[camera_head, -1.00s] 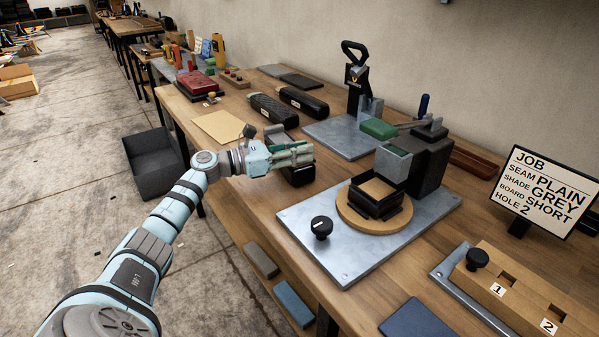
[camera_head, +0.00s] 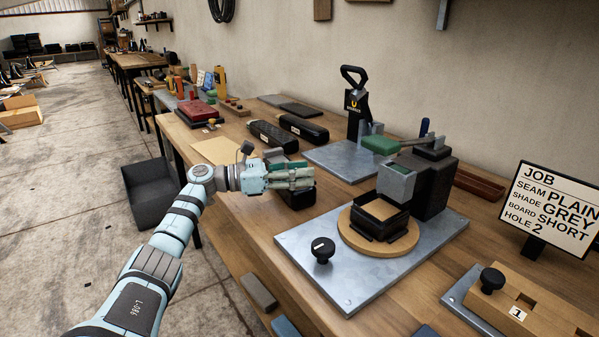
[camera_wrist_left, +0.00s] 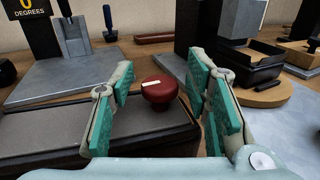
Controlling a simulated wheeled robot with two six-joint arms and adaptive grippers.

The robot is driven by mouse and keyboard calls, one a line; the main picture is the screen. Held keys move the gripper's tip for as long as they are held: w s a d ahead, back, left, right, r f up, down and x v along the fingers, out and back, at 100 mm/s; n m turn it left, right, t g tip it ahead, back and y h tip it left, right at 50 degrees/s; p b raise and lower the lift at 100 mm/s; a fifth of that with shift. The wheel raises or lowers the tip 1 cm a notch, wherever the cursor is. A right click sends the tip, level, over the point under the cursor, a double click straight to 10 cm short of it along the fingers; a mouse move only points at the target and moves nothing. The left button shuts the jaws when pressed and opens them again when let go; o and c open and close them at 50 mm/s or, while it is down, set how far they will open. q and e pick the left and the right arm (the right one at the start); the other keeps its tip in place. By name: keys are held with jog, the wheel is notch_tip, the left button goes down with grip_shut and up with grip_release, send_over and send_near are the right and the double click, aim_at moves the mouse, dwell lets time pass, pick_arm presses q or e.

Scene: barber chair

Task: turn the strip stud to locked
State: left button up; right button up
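A dark red round knob with a pale mark line on top, which I take to be the strip stud (camera_wrist_left: 160,92), stands at the end of a dark grey-topped block (camera_wrist_left: 60,135) in the left wrist view. Its mark runs roughly crosswise in that view. My left gripper (camera_wrist_left: 162,110) is open, with green-padded fingers on either side of the knob and gaps between. In the head view my left gripper (camera_head: 306,179) is over the dark block (camera_head: 300,198) and hides the knob. My right gripper is in neither view.
A steel plate (camera_head: 345,290) with a black knob (camera_head: 322,249) and a round wooden base (camera_head: 352,231) stands to the right. Behind are a black-handled press (camera_head: 354,100) and dark cases (camera_head: 303,127). A job sign (camera_head: 550,207) stands at far right.

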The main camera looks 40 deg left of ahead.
pick_arm(q)
jog(key=shift+s+a, duration=0.1)
jog(key=v, duration=1.1)
jog(key=shift+s+a, duration=0.2)
jog(key=shift+s, duration=0.15)
